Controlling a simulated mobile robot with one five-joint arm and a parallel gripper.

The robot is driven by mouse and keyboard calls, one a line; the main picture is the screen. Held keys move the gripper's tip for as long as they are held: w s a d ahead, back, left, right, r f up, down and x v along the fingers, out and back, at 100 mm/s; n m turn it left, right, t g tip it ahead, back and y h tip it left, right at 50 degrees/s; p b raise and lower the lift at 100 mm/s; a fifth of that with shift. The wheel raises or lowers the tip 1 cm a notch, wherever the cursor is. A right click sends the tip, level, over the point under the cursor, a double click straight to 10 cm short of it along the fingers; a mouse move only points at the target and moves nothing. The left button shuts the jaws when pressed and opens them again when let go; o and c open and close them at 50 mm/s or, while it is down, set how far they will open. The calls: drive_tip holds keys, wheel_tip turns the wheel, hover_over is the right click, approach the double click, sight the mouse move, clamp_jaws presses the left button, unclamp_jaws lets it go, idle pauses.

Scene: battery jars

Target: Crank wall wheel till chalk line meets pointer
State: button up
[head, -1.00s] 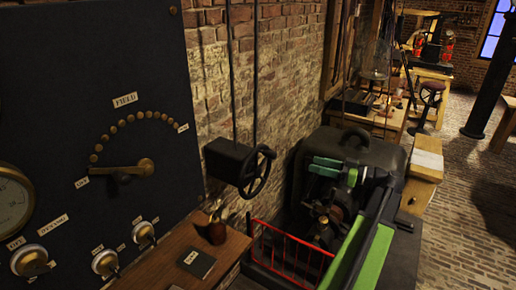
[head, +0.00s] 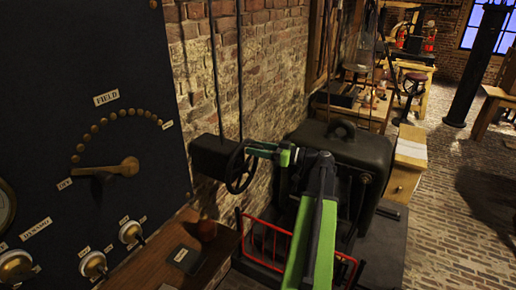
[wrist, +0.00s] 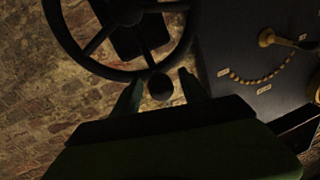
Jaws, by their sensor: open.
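The dark spoked wall wheel (head: 239,170) sits on the right side of a black box (head: 209,156) against the brick wall. My gripper (head: 254,148) is at the wheel's upper right edge. In the wrist view the wheel's rim (wrist: 66,45) and spokes fill the top. There a dark round knob (wrist: 160,87) at the rim lies between the two fingers of my open gripper (wrist: 162,91). Gaps seem to show on both sides of the knob. I cannot make out a chalk line or a pointer in either view.
A dark panel (head: 95,40) with a brass lever (head: 108,168) and dials stands at the left. A wooden ledge with a notebook (head: 183,259) and a round reddish-brown object (head: 206,230) lies below the wheel. A red rack (head: 268,243) and a large black casing (head: 350,155) stand to the right.

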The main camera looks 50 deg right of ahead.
drive_tip(key=shift+w, duration=0.1)
clamp_jaws()
idle(0.3)
idle(1.0)
